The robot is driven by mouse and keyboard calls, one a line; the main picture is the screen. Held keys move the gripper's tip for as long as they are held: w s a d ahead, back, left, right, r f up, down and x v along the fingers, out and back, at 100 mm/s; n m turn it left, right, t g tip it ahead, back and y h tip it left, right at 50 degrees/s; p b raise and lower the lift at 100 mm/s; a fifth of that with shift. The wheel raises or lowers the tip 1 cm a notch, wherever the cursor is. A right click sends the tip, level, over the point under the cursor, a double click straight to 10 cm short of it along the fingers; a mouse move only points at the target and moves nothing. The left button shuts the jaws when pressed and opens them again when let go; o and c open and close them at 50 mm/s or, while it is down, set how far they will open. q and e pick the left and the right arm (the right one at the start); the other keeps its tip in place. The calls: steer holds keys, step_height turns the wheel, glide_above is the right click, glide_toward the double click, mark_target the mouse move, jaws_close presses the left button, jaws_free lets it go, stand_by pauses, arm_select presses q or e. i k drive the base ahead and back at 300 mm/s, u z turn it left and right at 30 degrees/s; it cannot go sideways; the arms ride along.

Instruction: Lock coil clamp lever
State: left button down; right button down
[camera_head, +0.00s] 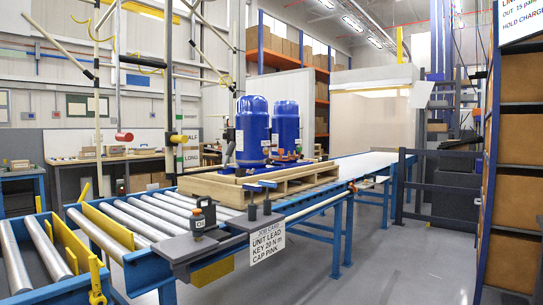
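I cannot make out a coil clamp lever for certain. Two blue compressors, one in front (252,130) and one behind it (286,124), stand upright on a wooden pallet (290,188) on the roller conveyor. Small fittings around their bases are too small to tell apart. A yellow upright piece like a handle (97,278) stands at the near left end of the conveyor; I cannot tell what it belongs to. Neither of my grippers is in view.
The roller conveyor (150,214) runs from near left to far right. A grey side shelf (215,240) carries a dark device (201,216) and a job card (267,243). A red-ended hanging tool (124,137) is above left. Racks (487,180) stand right; the floor between is clear.

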mark_target(232, 147)
steer(key=z, duration=0.4)
steer(key=i, duration=1.55)
steer(key=u, duration=1.05)
steer(key=i, duration=0.5)
steer(key=u, duration=0.5)
